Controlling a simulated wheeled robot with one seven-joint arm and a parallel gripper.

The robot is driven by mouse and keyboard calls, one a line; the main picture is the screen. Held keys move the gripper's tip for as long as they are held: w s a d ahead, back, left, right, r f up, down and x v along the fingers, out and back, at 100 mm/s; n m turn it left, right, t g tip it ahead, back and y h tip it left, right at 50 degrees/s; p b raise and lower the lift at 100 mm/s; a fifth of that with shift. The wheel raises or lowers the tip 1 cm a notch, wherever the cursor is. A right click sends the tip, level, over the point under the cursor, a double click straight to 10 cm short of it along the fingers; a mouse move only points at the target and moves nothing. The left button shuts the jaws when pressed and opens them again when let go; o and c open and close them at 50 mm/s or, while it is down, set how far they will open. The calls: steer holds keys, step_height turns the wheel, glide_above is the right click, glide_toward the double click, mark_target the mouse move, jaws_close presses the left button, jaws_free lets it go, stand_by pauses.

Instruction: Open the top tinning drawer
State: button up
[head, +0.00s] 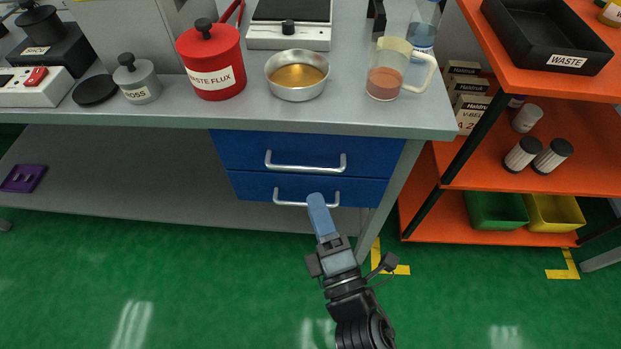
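The top blue drawer (237,150) sits under the right part of the grey bench, with a silver bar handle (305,168) across its front. It looks shut. A second blue drawer (252,187) lies right below it, with a similar handle (290,204). My gripper (317,200) reaches up from the bottom of the head view, below the top handle. Its blue-grey finger overlaps the right part of the lower handle in the picture. Whether it touches that handle cannot be told. Only one finger outline shows, so its opening is unclear.
The bench top (350,117) above the drawers holds a red waste flux pot (212,65), a metal bowl of amber liquid (298,75) and a jug (388,75). An orange shelf unit (480,160) stands at right. The green floor (200,270) is clear at left.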

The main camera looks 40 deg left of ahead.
steer(key=x, duration=0.7)
steer(key=shift+w, duration=0.2)
steer(key=shift+a, duration=0.1)
steer(key=shift+c, duration=0.3)
jaws_close()
stand_by(0.8)
